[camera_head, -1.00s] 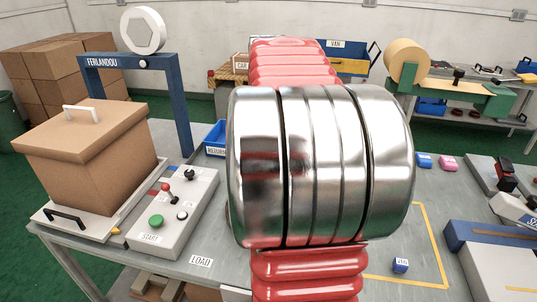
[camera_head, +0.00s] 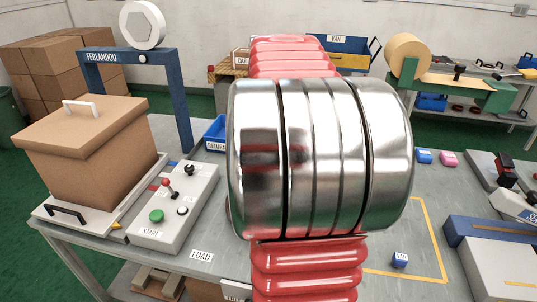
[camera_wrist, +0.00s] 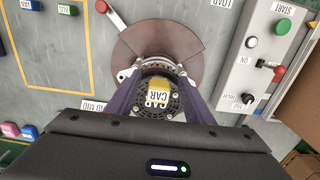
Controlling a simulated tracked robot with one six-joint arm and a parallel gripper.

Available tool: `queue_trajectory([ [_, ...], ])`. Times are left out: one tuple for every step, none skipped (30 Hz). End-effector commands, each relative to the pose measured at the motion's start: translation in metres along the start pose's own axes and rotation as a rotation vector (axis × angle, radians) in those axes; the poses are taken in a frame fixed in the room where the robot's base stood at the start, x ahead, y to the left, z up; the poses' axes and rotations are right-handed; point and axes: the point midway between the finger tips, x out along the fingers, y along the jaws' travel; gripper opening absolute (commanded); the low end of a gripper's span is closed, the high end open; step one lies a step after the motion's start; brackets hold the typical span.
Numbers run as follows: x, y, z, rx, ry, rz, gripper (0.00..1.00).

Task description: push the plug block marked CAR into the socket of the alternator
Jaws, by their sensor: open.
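In the wrist view the alternator (camera_wrist: 147,109), a round dark body with a silver rim, sits by a brown round disc (camera_wrist: 158,38). A yellow plug block (camera_wrist: 161,91) lies over its face, with white labels reading CAR. My gripper (camera_wrist: 155,75) is open, with one purple finger on each side of the alternator and block. I cannot tell whether the block is seated in a socket, or whether the fingers touch anything. In the head view my arm hides the alternator, the block and the gripper.
A control box (camera_head: 172,212) with START button and levers stands left on the table, beside a lidded cardboard box (camera_head: 84,152). Blue (camera_head: 424,156) and pink (camera_head: 448,158) blocks lie farther right. A blue RETURN bin (camera_head: 215,134) stands behind.

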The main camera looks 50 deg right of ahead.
Motion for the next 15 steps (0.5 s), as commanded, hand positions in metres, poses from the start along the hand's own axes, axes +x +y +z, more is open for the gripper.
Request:
queue_trajectory([
  [0.000, 0.000, 0.000, 0.000, 0.000, 0.000, 0.47],
  [0.000, 0.000, 0.000, 0.000, 0.000, 0.000, 0.47],
  [0.000, 0.000, 0.000, 0.000, 0.000, 0.000, 0.47],
  [0.000, 0.000, 0.000, 0.000, 0.000, 0.000, 0.47],
  [0.000, 0.000, 0.000, 0.000, 0.000, 0.000, 0.47],
  [0.000, 0.000, 0.000, 0.000, 0.000, 0.000, 0.47],
  [-0.001, 0.000, 0.000, 0.000, 0.000, 0.000, 0.47],
  [-0.001, 0.000, 0.000, 0.000, 0.000, 0.000, 0.47],
  [-0.003, 0.000, 0.000, 0.000, 0.001, 0.000, 0.47],
  [-0.004, 0.000, 0.000, 0.000, 0.001, 0.000, 0.47],
  [-0.006, 0.000, 0.000, 0.000, 0.001, 0.000, 0.47],
  [-0.009, 0.000, -0.001, 0.000, 0.001, 0.000, 0.47],
  [-0.012, 0.000, -0.001, 0.000, 0.002, 0.000, 0.47],
  [-0.015, 0.000, -0.001, 0.000, 0.002, -0.001, 0.47],
  [-0.020, 0.000, -0.001, 0.000, 0.002, -0.001, 0.47],
])
